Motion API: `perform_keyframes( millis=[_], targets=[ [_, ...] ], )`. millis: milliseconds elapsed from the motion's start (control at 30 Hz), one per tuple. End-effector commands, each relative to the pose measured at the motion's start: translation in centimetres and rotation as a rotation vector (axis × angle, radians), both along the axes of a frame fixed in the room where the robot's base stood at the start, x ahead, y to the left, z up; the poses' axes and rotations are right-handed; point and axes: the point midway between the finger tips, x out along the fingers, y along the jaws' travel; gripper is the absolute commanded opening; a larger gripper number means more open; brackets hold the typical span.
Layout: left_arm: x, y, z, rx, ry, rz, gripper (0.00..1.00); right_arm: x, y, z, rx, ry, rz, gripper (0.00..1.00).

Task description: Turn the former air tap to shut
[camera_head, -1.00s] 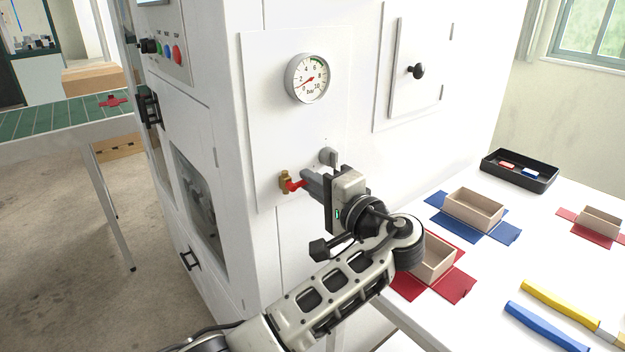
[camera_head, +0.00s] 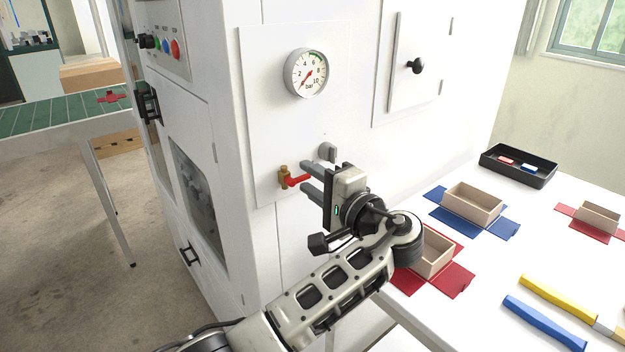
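The former air tap has a brass body (camera_head: 284,177) and a red lever (camera_head: 297,181) on the white machine panel. The lever points right, roughly level across the panel. My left gripper (camera_head: 304,175) is open, its two grey fingers spread one above the other. The lever's end lies close to the fingertips; I cannot tell whether they touch. The pressure gauge (camera_head: 306,73) above has its red needle pointing down-left, near the low end of the scale. My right gripper is not in view.
A grey knob (camera_head: 327,151) sits on the panel just above my fingers. The white table (camera_head: 485,275) at right holds open boxes on blue and red sheets, a black tray (camera_head: 518,166), and yellow and blue tools. A green conveyor (camera_head: 60,125) stands at left.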

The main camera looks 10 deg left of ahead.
Motion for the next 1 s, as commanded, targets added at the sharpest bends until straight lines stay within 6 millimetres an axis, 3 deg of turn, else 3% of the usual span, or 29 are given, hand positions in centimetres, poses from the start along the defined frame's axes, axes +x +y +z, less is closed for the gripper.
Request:
perform_keyframes(
  millis=[267,800,1000],
  targets=[
    [-0.6,-0.9,0.1,-0.001,-0.002,-0.002,0.32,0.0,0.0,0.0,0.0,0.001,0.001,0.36],
    [-7.9,-10.3,0.0,-0.002,0.001,-0.002,0.32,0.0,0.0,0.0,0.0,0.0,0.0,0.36],
    [-9.5,-12.2,0.0,0.0,0.0,-0.001,0.32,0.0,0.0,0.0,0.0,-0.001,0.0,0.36]
  ],
)
